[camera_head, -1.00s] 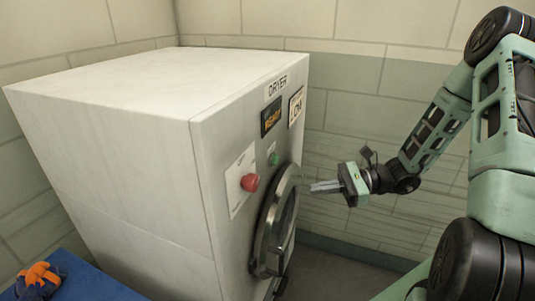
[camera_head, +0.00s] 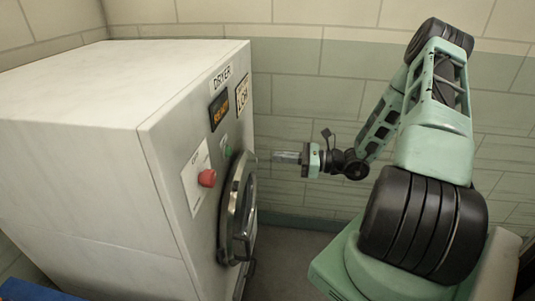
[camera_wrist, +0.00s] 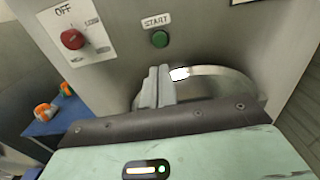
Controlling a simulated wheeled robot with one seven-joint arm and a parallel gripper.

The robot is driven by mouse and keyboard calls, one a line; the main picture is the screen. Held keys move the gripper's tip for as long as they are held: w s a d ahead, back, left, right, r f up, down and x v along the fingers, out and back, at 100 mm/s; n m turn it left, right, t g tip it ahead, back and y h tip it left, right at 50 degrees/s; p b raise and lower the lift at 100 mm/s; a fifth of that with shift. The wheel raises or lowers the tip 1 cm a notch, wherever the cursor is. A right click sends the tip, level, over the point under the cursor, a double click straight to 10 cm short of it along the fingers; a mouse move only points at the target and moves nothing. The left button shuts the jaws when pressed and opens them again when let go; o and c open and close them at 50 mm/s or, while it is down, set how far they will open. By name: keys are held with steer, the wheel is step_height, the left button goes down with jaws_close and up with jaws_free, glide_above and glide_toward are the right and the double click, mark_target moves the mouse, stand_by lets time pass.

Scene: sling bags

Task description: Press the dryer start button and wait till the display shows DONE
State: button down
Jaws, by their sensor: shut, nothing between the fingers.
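The white dryer (camera_head: 75,150) stands at the left in the head view, its front facing right. Its small dark display (camera_head: 219,109) shows amber text that looks like READY. The green start button (camera_wrist: 160,39) sits under a START label in the wrist view; it is a small spot in the head view (camera_head: 226,151). My gripper (camera_head: 276,157) is shut and empty, in front of the dryer's front and apart from it. In the wrist view its closed fingers (camera_wrist: 157,85) point toward the front panel, below the button.
A red knob (camera_head: 207,178) on a white OFF plate sits left of the button. The round metal door ring (camera_head: 233,205) is below the button. A blue surface (camera_wrist: 62,118) with orange items lies left of the dryer. A tiled wall (camera_head: 300,100) stands behind.

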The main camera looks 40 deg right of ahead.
steer(key=p, duration=0.5)
glide_toward(231, 152)
steer(key=x, duration=0.5)
steer(key=shift+w+a+r, duration=0.1)
steer(key=shift+a+r, duration=0.15)
steer(key=shift+w+a+f+p, duration=0.15)
steer(key=shift+w+a+p, duration=0.2)
steer(key=shift+w, duration=0.25)
steer(key=shift+a, duration=0.1)
